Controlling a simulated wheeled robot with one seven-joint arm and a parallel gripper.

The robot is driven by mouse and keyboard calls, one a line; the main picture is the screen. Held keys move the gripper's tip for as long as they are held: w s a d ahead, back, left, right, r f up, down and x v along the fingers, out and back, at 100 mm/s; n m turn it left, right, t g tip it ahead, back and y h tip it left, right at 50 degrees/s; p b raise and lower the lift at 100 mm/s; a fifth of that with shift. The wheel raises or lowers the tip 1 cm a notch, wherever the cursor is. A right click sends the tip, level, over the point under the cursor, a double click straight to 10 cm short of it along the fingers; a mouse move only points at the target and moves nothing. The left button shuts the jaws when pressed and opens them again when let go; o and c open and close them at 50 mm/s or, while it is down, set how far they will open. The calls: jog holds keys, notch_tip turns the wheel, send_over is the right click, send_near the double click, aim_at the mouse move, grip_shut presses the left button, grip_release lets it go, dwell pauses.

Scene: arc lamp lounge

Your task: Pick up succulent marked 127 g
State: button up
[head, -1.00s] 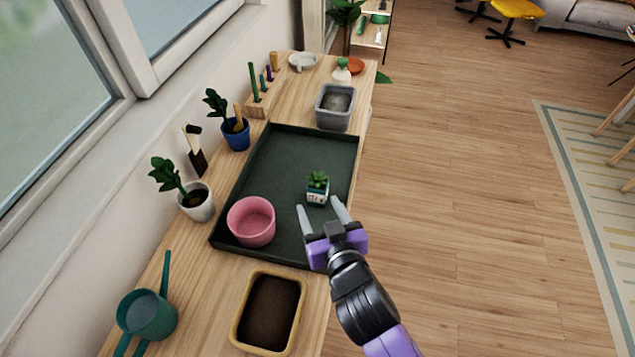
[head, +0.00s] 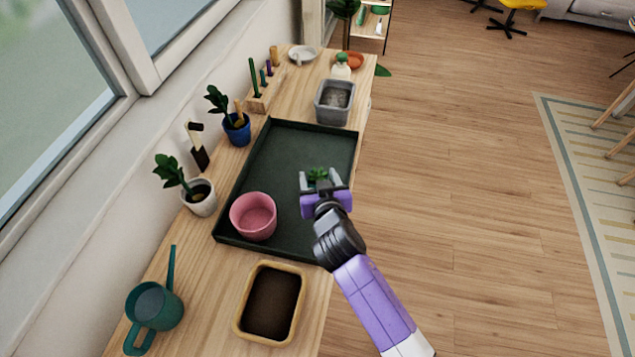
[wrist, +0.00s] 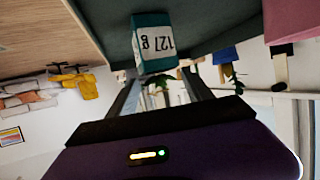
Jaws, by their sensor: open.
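A pink pot (head: 254,216) stands on the tray, left of my gripper. A soil-filled box (head: 270,303) and a teal watering can (head: 153,306) are nearer. A grey bin (head: 334,102) stands beyond the tray. Potted plants line the window side.

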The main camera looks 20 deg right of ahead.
jog(key=shift+c, duration=0.5)
jog(key=shift+f, duration=0.1)
grip_shut()
